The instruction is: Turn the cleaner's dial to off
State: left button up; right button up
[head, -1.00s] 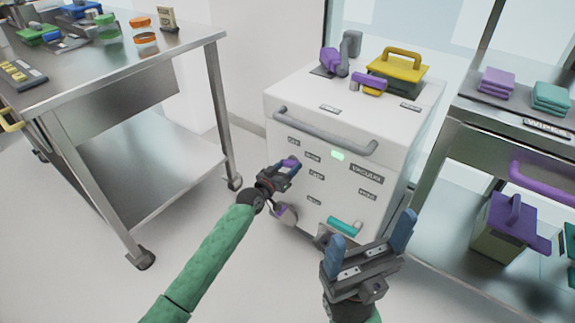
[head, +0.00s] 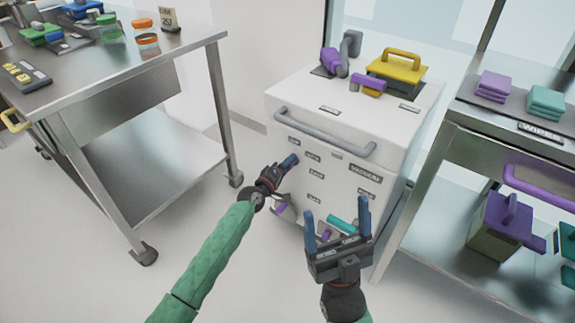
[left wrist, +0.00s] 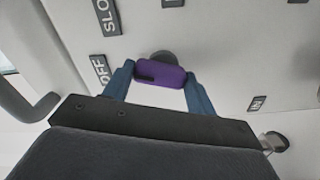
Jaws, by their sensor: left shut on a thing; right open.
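The cleaner (head: 325,170) is a white box with labels on its front. In the left wrist view its dial (left wrist: 162,75) is a purple bar-shaped knob on a dark round stem. The dark mark on the knob is at its left end, on the side of the OFF label (left wrist: 101,70). My left gripper (head: 291,160) is at the cleaner's front, shut on the dial; its blue fingers press the knob's two ends in the left wrist view (left wrist: 160,85). In the head view the gripper hides the dial. My right gripper (head: 336,215) is open and empty, low before the cleaner.
A grey handle bar (head: 325,134) crosses the cleaner's upper front. A small indicator (head: 337,155) below it looks grey. A teal handle (head: 342,225) is behind my right gripper. A steel table (head: 120,90) stands left, and a shelf with cloths (head: 495,87) stands right.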

pick_arm(q)
jog(key=shift+a+n+p, duration=0.1)
jog(key=shift+n+p, duration=0.25)
jog(key=shift+n, duration=1.55)
pick_arm(e)
jog(key=w+a+f+g+h, duration=0.1)
jog(key=w+f+g, duration=0.1)
jog(key=w+f, duration=0.2)
jog(key=shift+w+a+f+g, duration=0.25)
jog(key=shift+f+g, duration=0.15)
jog(key=shift+f, duration=0.85)
pick_arm(q)
jog(key=o, duration=1)
jog(key=shift+w, duration=0.1)
jog(key=v, duration=0.8)
pick_arm(e)
jog(key=f, duration=0.1)
jog(key=w+f+g, duration=0.1)
jog(key=f, duration=0.1)
jog(key=w+f+g+h, duration=0.1)
jog(key=f, duration=0.1)
jog(key=shift+a+m, duration=0.3)
jog(key=shift+a, duration=0.1)
jog(key=shift+r, duration=0.1)
